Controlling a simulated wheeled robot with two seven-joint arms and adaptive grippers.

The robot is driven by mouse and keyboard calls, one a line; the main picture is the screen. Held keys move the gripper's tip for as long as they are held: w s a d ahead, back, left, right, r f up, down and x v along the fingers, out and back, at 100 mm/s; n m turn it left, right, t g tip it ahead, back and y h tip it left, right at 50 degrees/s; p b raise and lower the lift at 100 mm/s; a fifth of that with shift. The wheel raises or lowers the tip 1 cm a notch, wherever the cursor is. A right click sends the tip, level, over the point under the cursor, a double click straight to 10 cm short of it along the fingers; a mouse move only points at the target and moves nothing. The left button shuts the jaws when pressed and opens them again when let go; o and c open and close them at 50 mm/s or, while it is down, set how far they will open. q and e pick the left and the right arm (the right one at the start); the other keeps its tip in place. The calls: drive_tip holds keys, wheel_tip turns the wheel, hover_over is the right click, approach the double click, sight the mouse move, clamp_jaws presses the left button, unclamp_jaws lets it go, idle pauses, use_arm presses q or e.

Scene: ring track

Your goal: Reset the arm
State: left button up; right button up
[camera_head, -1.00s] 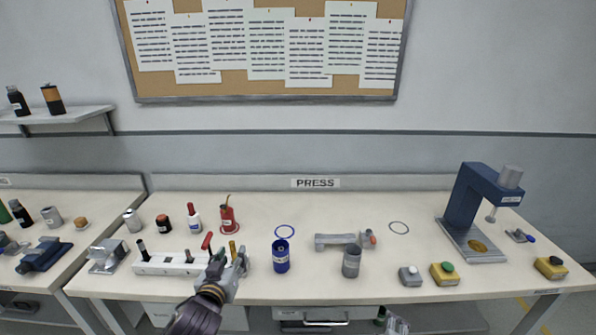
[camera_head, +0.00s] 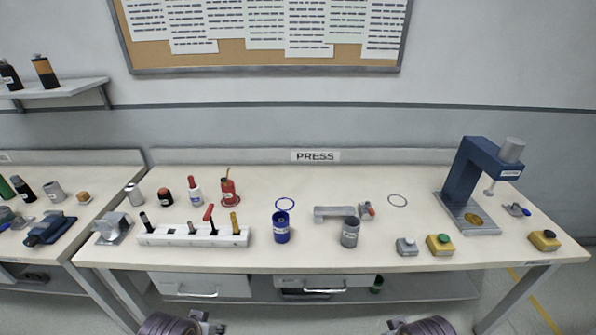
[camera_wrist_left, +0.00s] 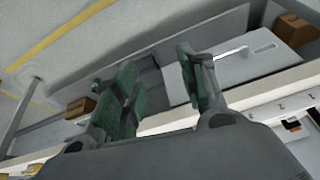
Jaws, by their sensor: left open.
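My left gripper (camera_wrist_left: 160,95) is open and empty in the left wrist view, its two green-padded fingers spread apart. It is tilted, with the bench edge and the drawers below the bench behind it. In the head view, parts of my two arms show at the bottom edge, in front of the bench and below its top. The right gripper's fingers cannot be made out there. No object is seen in a hand.
The bench (camera_head: 310,258) holds a white tool rack (camera_head: 180,236), a blue can (camera_head: 282,230), a grey can (camera_head: 349,235), a blue press (camera_head: 475,185) and button boxes (camera_head: 440,245). A red oil can (camera_head: 229,190) stands behind the rack. Drawers (camera_head: 200,286) sit below.

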use_arm(q)
drive_tip(key=s+a+f+g, duration=0.1)
drive_tip(key=s+f, duration=0.1)
drive_tip(key=f, duration=1.5)
drive_tip(key=s+a+f+g, duration=0.1)
drive_tip(key=s+f, duration=0.2)
drive_tip(key=f, duration=1.3)
use_arm(e)
drive_tip(key=s+d+f+g, duration=0.1)
drive_tip(key=s+f+g, duration=0.15)
drive_tip(key=f, duration=3.05)
use_arm(q)
drive_tip(key=s+a+f, duration=0.3)
drive_tip(key=s+f, duration=0.7)
drive_tip(key=s+a+f+m+g, duration=0.1)
drive_tip(key=s+a+f, duration=0.2)
drive_tip(key=s+f, duration=0.7)
drive_tip(key=shift+s+f, duration=0.25)
drive_tip(key=shift+s, duration=0.35)
use_arm(e)
drive_tip(key=s+d+f, duration=0.3)
drive_tip(key=s+f, duration=0.7)
drive_tip(key=s, duration=0.1)
drive_tip(key=s+d+f, duration=0.3)
drive_tip(key=s+f, duration=0.6)
drive_tip(key=s, duration=0.2)
drive_tip(key=shift+d+f, duration=0.35)
